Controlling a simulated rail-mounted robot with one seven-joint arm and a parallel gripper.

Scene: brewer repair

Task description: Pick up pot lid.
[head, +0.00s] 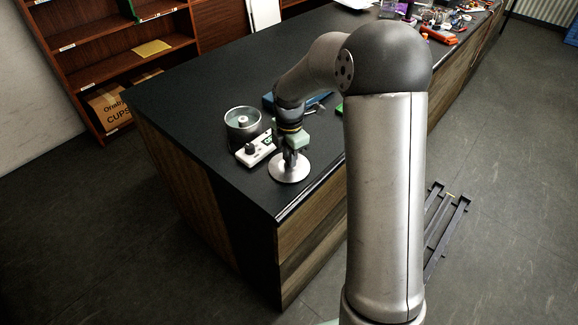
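The pot lid (287,173), a round silver disc, is near the front corner of the black counter, directly below my gripper (290,153). My gripper points down at the middle of the lid. The fingertips are small and dark here, and the lid's centre is partly hidden by them. I cannot tell whether they are shut on the lid, or whether the lid rests on the counter or is slightly above it.
A round metal pot (243,123) stands left of my gripper. A white device with a dark knob (255,149) is between pot and lid. A blue item (268,100) lies behind. The black counter (190,85) is clear at left. Clutter covers its far end.

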